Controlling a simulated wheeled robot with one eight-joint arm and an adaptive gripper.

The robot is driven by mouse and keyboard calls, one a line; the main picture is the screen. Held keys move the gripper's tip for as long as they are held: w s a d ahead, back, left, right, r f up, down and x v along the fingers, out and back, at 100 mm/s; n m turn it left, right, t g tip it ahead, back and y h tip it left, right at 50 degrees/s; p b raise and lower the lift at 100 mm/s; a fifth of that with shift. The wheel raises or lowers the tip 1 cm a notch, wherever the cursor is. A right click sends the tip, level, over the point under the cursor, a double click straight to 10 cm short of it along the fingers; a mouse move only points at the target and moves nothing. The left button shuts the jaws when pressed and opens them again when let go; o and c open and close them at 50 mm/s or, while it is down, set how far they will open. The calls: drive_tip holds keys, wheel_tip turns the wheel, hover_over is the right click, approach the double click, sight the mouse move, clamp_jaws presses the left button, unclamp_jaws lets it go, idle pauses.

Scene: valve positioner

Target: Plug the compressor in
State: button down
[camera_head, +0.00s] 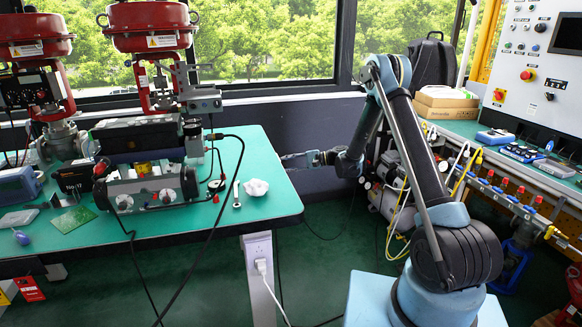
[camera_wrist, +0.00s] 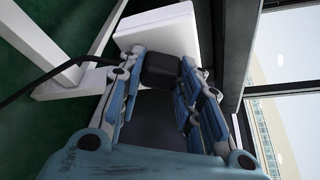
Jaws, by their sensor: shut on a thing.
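In the wrist view my gripper (camera_wrist: 160,85) is shut on a black plug (camera_wrist: 161,70) between its two blue-padded fingers. A black cable (camera_wrist: 50,68) runs from the plug to the left. A white box (camera_wrist: 160,32) stands right beyond the plug; I cannot tell whether the plug touches it or is in it. In the head view my gripper (camera_head: 300,160) is at the right edge of the green table, and the plug cannot be made out. The compressor (camera_head: 385,195) stands on the floor behind my arm, partly hidden by it.
The green table (camera_head: 270,215) carries valves, a positioner (camera_head: 140,190), cables, a wrench and a white crumpled piece. A white outlet box (camera_head: 258,250) with a white plug is on the table's front leg. Hoses hang at the right bench (camera_head: 540,190). White frame bars (camera_wrist: 75,80) lie near my gripper.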

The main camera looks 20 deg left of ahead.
drive_tip(key=shift+s+a, duration=0.1)
drive_tip(key=shift+a, duration=0.05)
drive_tip(key=c, duration=1.1)
unclamp_jaws()
drive_tip(key=shift+o, duration=0.2)
